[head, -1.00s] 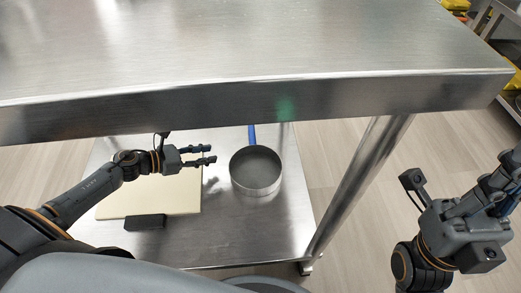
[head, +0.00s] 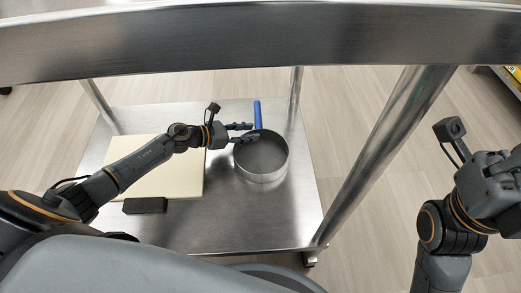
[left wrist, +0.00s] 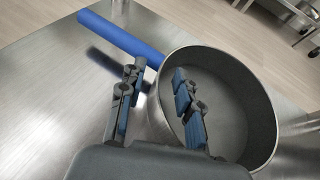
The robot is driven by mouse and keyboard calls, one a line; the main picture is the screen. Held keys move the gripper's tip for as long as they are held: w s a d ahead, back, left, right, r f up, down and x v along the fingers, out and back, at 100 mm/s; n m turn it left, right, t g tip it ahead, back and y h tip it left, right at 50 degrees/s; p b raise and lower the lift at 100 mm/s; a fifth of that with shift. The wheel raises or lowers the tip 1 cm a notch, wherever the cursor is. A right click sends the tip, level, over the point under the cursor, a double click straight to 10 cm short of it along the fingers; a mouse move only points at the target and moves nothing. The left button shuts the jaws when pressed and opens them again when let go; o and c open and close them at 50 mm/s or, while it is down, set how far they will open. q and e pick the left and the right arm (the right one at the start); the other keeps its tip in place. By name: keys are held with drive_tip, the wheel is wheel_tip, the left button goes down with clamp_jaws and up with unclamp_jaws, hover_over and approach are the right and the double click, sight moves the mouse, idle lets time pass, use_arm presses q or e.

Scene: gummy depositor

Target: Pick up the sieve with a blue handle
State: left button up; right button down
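The sieve (head: 262,160) is a round, grey metal pan with a blue handle (head: 257,114) pointing to the back. It rests on the lower steel shelf. In the left wrist view the sieve (left wrist: 232,100) is at the right and its blue handle (left wrist: 122,36) at the upper left. My left gripper (head: 250,132) is open at the back left rim of the sieve. In the left wrist view one finger is outside the rim, the other over the inside of the pan. My right gripper (head: 498,180) is at the right edge, away from the shelf; its fingers do not show clearly.
The lower shelf (head: 240,225) also holds a cream board (head: 180,178) and a black block (head: 145,205) left of the sieve. The upper table edge (head: 250,45) spans the view above. Steel legs (head: 385,155) stand at the corners.

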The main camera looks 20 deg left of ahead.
use_arm(q)
drive_tip(key=shift+w+d+f, duration=0.1)
drive_tip(key=shift+w+d, duration=0.05)
drive_tip(key=shift+w, duration=0.1)
clamp_jaws()
